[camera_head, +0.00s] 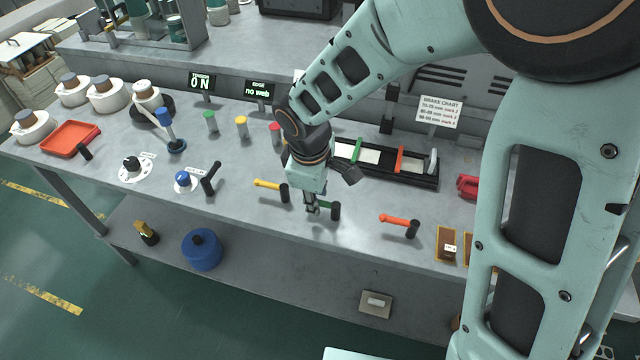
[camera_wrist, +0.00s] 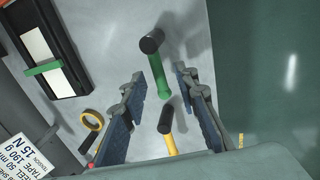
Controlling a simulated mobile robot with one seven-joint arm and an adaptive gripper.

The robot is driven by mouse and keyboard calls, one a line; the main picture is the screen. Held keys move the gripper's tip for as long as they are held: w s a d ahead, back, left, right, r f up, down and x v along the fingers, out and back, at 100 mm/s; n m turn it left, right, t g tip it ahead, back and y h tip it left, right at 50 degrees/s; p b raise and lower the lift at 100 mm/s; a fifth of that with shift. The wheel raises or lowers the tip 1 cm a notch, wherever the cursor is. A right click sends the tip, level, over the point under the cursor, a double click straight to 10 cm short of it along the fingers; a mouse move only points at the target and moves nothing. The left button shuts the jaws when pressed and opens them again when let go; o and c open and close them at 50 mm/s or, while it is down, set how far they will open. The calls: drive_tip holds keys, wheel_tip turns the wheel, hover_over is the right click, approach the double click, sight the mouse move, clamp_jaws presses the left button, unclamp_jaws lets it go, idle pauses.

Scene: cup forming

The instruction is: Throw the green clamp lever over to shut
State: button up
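The green clamp lever (camera_wrist: 159,78) has a black knob (camera_wrist: 152,41) at one end. In the wrist view it lies lengthwise, its green arm between my fingers and its knob past the fingertips. My gripper (camera_wrist: 160,75) is open, with a gap to the lever on each side; I cannot tell how far above it the fingers are. In the head view my gripper (camera_head: 311,208) points down at the bench front, just left of the lever's black knob (camera_head: 336,211). Most of the green arm is hidden there behind my gripper.
A yellow lever (camera_head: 267,185) lies left of my gripper and an orange-red lever (camera_head: 394,220) lies right, each with a black knob. A black-framed rail (camera_head: 427,181) with green and red bars stands behind. The bench's front edge is close by.

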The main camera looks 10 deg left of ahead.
drive_tip(key=shift+c, duration=0.3)
clamp_jaws()
drive_tip(key=shift+w+f+m, duration=0.1)
drive_tip(key=shift+m, duration=0.2)
drive_tip(key=m+b, duration=0.1)
drive_tip(key=w+m+b, duration=0.1)
drive_tip(key=m+b, duration=0.1)
drive_tip(key=shift+w+f+h, duration=0.1)
drive_tip(key=shift+w+h, duration=0.05)
drive_tip(key=shift+h, duration=0.15)
drive_tip(key=m, duration=0.1)
drive_tip(key=w+m+b, duration=0.1)
drive_tip(key=m, duration=0.2)
drive_tip(key=shift+w+d+m+g+h, duration=0.2)
drive_tip(key=shift+d+m+g+h, duration=0.1)
drive_tip(key=shift+d+m+h, duration=0.1)
drive_tip(key=m, duration=0.1)
drive_tip(key=w+d+m, duration=0.1)
drive_tip(key=m, duration=0.1)
drive_tip(key=m+g+b, duration=0.1)
drive_tip(key=m, duration=0.1)
drive_tip(key=shift+w+d+r+h, duration=0.15)
drive_tip(key=shift+d+r+h, duration=0.05)
drive_tip(key=shift+d+h, duration=0.1)
drive_tip(key=shift+w+d+m+g, duration=0.15)
drive_tip(key=shift+d+m, duration=0.25)
drive_tip(key=shift+m, duration=0.75)
drive_tip(key=shift+d+m+g, duration=0.25)
drive_tip(key=shift+d+m, duration=0.1)
drive_tip(key=shift+m, duration=0.8)
